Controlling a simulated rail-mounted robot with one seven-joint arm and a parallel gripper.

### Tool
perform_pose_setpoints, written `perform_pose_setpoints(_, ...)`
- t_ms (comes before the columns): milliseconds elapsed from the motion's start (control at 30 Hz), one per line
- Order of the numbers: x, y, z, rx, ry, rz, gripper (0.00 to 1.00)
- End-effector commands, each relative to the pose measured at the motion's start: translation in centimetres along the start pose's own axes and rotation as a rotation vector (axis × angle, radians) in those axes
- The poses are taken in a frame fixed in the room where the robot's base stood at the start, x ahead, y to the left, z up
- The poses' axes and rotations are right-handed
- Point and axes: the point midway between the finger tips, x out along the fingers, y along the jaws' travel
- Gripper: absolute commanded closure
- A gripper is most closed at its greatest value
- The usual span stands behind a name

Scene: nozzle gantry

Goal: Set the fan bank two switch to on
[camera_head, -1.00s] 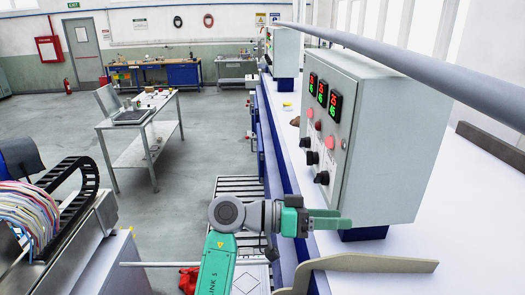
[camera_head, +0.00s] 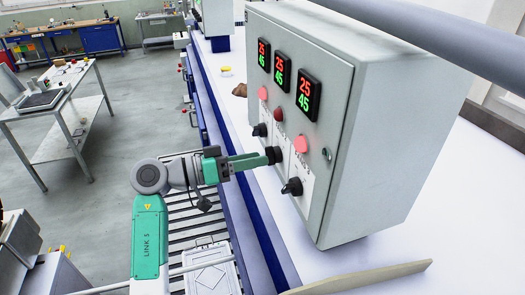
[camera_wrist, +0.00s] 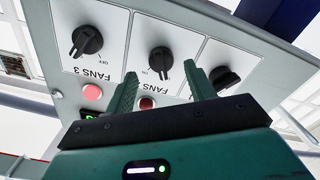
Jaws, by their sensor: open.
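The grey control box (camera_head: 335,125) carries three black rotary switches in a row. The middle switch (camera_head: 273,155) is the fan bank two switch by position; it also shows in the wrist view (camera_wrist: 160,61), its label partly hidden by a finger. The lamp above it (camera_head: 279,113) is dark red, while the lamps either side glow pink. My gripper (camera_head: 262,158) is open, with its fingertips close to the middle switch. In the wrist view my gripper (camera_wrist: 162,78) has one fingertip on each side of this switch; contact is not clear.
The fans 3 switch (camera_head: 292,187) sits nearer the camera and another switch (camera_head: 260,130) farther along, both close to my fingers. Three lit displays (camera_head: 282,71) are above. A beige board (camera_head: 360,280) lies on the white bench top (camera_head: 440,220) in front.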

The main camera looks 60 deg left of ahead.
Motion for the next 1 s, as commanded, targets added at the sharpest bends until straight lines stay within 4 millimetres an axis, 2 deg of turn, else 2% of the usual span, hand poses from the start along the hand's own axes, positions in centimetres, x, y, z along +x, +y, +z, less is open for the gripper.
perform_pose_setpoints(100, 1.9, 0.1, -0.2, -0.001, -0.001, 0.0, 0.46)
perform_pose_setpoints(200, 2.8, 0.0, -0.1, 0.0, -0.001, -0.001, 0.46)
perform_pose_setpoints(500, 3.2, 0.0, 0.0, 0.0, -0.001, -0.001, 0.46)
perform_pose_setpoints(733, 3.1, 0.0, 0.0, 0.0, 0.0, -0.001, 0.9)
perform_pose_setpoints(1000, 3.1, -0.2, 0.3, 0.028, 0.001, -0.002, 0.9)
